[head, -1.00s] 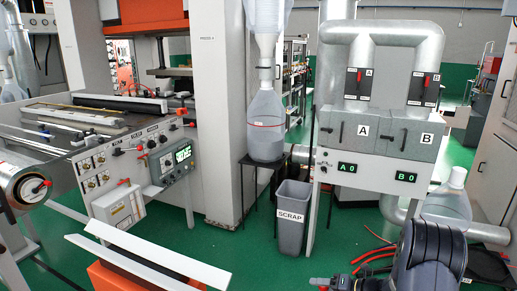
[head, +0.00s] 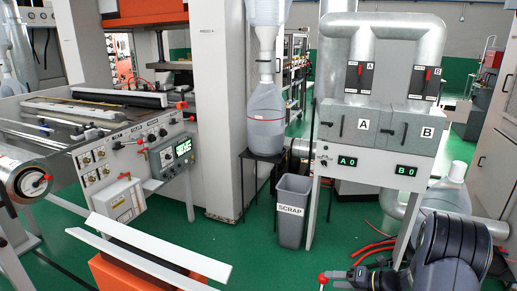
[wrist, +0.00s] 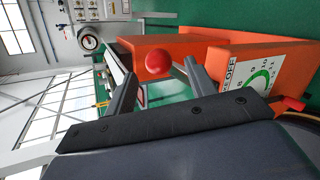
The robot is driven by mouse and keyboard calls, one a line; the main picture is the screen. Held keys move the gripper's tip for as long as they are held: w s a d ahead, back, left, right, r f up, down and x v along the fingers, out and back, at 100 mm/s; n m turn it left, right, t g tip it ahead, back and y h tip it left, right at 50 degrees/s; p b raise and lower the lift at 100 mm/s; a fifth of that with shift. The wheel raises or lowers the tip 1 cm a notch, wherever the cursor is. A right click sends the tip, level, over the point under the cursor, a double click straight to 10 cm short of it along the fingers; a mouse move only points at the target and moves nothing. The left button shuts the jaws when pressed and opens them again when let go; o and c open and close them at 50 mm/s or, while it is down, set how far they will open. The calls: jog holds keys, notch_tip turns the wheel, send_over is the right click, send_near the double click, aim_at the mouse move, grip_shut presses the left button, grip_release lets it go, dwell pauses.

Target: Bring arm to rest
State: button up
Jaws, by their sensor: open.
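My gripper (wrist: 160,82) is open in the wrist view, its two grey fingers apart. A red ball (wrist: 158,63) shows between the fingers, near their tips; I cannot tell whether it touches either one. In the head view my dark arm (head: 455,245) reaches in at the lower right, with the wrist end low and pointing left. A small red ball (head: 322,279) shows just left of that end. The fingers are too small there to judge.
An orange body (wrist: 270,62) with a round green dial plate is close by in the wrist view. A grey scrap bin (head: 291,225) and the A/B hopper stand (head: 365,168) are behind the arm. A white-railed orange unit (head: 150,250) stands left. Green floor lies between.

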aim_at(324, 281)
jog(key=x, duration=0.5)
jog(key=shift+a+p, duration=0.2)
jog(key=shift+p, duration=0.15)
jog(key=shift+s+f+b, duration=0.1)
jog(key=shift+f+b, duration=0.05)
jog(key=shift+b, duration=0.6)
jog(key=shift+s+a+r+n+t+b, duration=0.1)
jog(key=shift+s+r+n+t+b, duration=0.35)
jog(key=shift+b, duration=0.25)
jog(key=shift+s, duration=0.1)
jog(key=shift+s+a+r, duration=0.1)
jog(key=shift+s+r, duration=0.05)
jog(key=shift+r, duration=0.1)
